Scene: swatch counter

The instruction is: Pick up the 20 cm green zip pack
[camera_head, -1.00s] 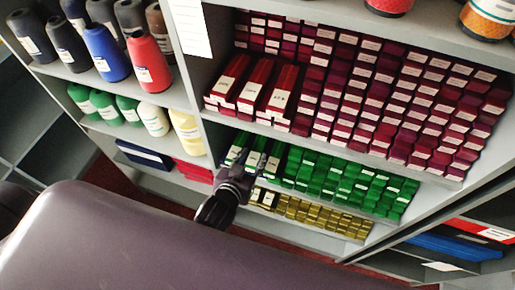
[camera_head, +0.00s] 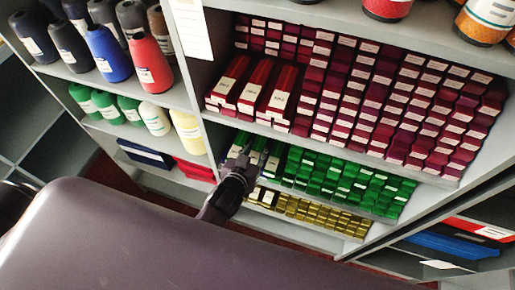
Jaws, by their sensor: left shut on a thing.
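Long green zip packs with pale labels stand at the left end of the green row; one (camera_head: 258,146) shows just above my left gripper, and another (camera_head: 274,161) is to its right. My left gripper (camera_head: 246,161) reaches up from below into this left end of the row. Its fingers are shut on a green zip pack, whose near end is mostly hidden by the fingers. I cannot read the pack's length. The right gripper is not in view.
Shorter green packs (camera_head: 345,182) fill the row to the right. Gold packs (camera_head: 315,212) sit just below, and dark red packs (camera_head: 375,95) on the shelf above. A grey upright divider (camera_head: 196,75) separates the thread cones (camera_head: 107,52) at left.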

